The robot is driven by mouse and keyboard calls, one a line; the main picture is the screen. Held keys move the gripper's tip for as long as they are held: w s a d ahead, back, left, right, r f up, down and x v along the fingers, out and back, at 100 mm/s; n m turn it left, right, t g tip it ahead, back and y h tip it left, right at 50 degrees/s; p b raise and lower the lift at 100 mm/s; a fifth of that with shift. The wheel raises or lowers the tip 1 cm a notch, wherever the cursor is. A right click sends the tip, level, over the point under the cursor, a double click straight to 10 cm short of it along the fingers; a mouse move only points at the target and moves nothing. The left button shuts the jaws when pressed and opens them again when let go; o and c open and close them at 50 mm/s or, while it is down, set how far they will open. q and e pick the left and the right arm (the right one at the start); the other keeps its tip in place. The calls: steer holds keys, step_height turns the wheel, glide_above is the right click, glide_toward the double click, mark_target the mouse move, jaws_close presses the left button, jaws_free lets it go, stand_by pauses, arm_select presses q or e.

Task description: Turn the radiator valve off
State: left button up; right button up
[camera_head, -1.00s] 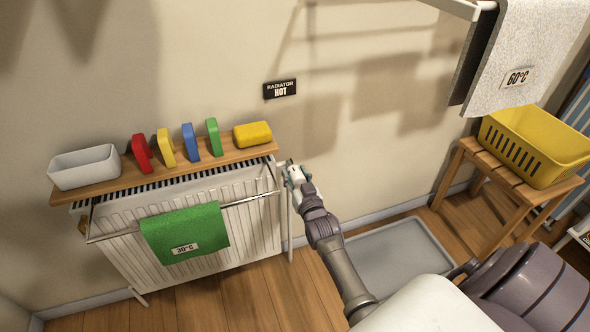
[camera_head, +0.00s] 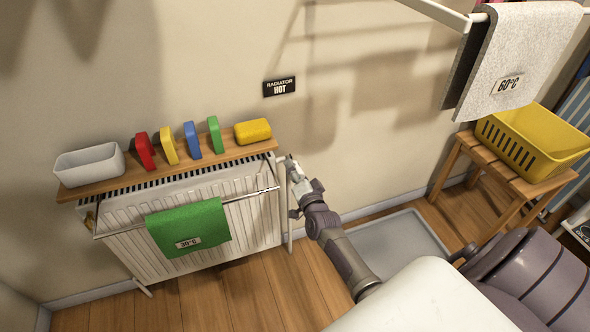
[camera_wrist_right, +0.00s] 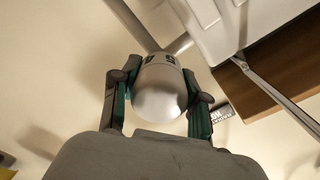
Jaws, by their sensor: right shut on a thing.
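The white radiator (camera_head: 200,215) hangs on the wall under a wooden shelf. My right gripper (camera_head: 291,172) is at the radiator's right end, beside a white vertical pipe. In the right wrist view, the rounded pale valve head (camera_wrist_right: 158,92) sits between the two fingers of my right gripper (camera_wrist_right: 160,105). The fingers are closed on its sides. Dark marks show near the valve head's far edge, only partly readable. In the head view the gripper mostly hides the valve. My left gripper is not in view.
A green cloth (camera_head: 189,229) hangs on the radiator's front rail. A white bin (camera_head: 90,165) and several coloured blocks stand on the shelf (camera_head: 190,168). A grey tray (camera_head: 400,245) lies on the floor. A yellow basket (camera_head: 533,143) sits on a wooden stool (camera_head: 500,180) at right.

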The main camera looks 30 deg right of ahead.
steer(key=shift+m, duration=0.6)
steer(key=o, duration=1.1)
steer(key=shift+o, duration=0.2)
steer(key=shift+s, duration=0.25)
steer(key=v, duration=1.1)
steer(key=shift+s, duration=0.25)
steer(key=shift+a+f, duration=0.1)
steer(key=shift+f, duration=0.05)
